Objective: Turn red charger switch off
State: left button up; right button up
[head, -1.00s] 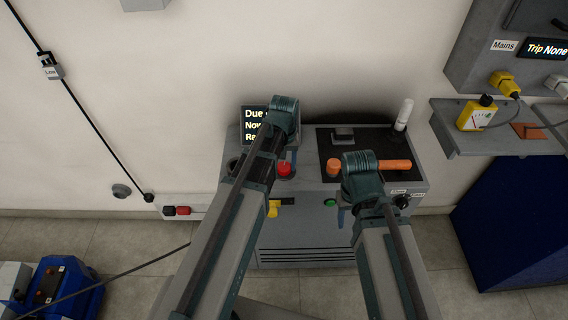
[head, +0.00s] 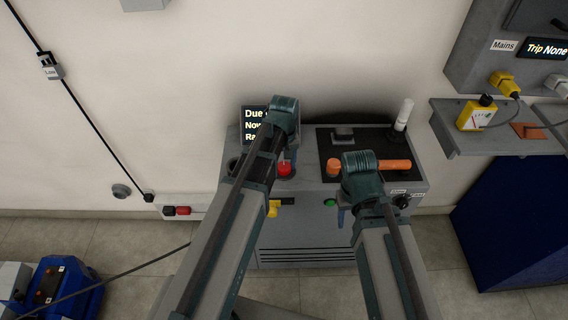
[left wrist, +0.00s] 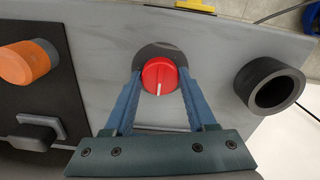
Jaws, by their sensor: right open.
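The red charger switch (left wrist: 160,77) is a round red knob with a white line, set on the grey panel of a cart. It also shows in the head view (head: 284,169), below the left wrist. My left gripper (left wrist: 160,72) has one blue finger close against each side of the knob, with almost no gap. The white line runs nearly along the fingers in the left wrist view. My right gripper (head: 342,217) is open in front of the cart's right part, near a green button (head: 330,203); its fingers are partly hidden by its wrist.
An orange knob (left wrist: 27,63) and a dark round socket (left wrist: 270,86) flank the switch. A display (head: 254,114) is partly hidden by my left arm. A shelf (head: 470,145) with a yellow meter (head: 475,116) is at right. A blue cart (head: 58,287) is at lower left.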

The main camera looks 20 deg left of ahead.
aim_at(284, 166)
pick_arm(q)
jog(key=o, duration=0.5)
notch_tip(284, 166, up, 14)
jog(key=p, duration=1.3)
jog(key=shift+f+p, duration=0.1)
jog(key=shift+p, duration=0.3)
jog(key=s+d+m, duration=0.3)
jog(key=s, duration=0.1)
jog(key=s+d+m, duration=0.3)
jog(key=s+d, duration=0.1)
jog(key=s, duration=0.1)
jog(key=s+d+m+y, duration=0.1)
jog(key=s+d+m, duration=0.2)
jog(key=s, duration=0.2)
jog(key=shift+s+d, duration=0.25)
